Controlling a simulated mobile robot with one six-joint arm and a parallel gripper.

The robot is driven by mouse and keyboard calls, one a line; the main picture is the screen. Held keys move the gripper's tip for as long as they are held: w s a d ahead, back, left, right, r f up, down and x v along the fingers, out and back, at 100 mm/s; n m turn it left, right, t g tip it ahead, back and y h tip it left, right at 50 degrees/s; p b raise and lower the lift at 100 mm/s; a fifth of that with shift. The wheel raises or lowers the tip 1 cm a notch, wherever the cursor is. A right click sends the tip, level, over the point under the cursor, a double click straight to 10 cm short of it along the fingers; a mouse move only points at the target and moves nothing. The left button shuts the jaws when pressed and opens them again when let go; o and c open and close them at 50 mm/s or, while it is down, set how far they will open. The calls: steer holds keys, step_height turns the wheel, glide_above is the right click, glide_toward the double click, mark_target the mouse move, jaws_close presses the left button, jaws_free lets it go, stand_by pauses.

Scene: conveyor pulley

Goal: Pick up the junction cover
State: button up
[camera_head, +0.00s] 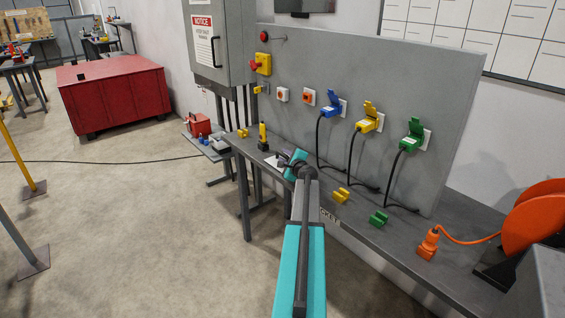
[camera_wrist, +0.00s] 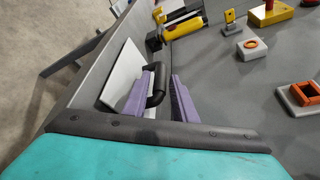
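The junction cover appears to be a pale flat plate (camera_wrist: 122,72) with a black bar handle (camera_wrist: 158,85). It lies at the left edge of the grey bench in the wrist view, and a small pale part (camera_head: 271,161) shows in the head view. My gripper (camera_wrist: 157,92) has its two purple fingers on either side of the handle, with some space between them. It looks open. Whether a finger touches the handle is unclear. The near part of the plate is hidden by my fingers and wrist. In the head view my gripper (camera_head: 284,159) is small and partly hidden by my wrist.
A yellow-and-black tool (camera_head: 263,137) stands just beyond the cover. An upright grey panel (camera_head: 400,75) with switches and blue, yellow and green plugs rises behind the bench (camera_head: 370,228). Yellow (camera_head: 340,195) and green (camera_head: 378,218) blocks and an orange plug (camera_head: 428,243) are to the right.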

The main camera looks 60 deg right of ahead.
mark_target(285, 156)
jaws_close()
steer(key=shift+r, duration=0.1)
stand_by(0.3)
steer(key=shift+r, duration=1.8)
steer(key=v, duration=0.5)
steer(key=a+f+b+v, duration=0.1)
steer(key=v, duration=0.4)
steer(key=f+b+v, duration=0.1)
steer(key=v, duration=0.4)
steer(key=shift+w+a, duration=0.1)
steer(key=shift+a, duration=0.5)
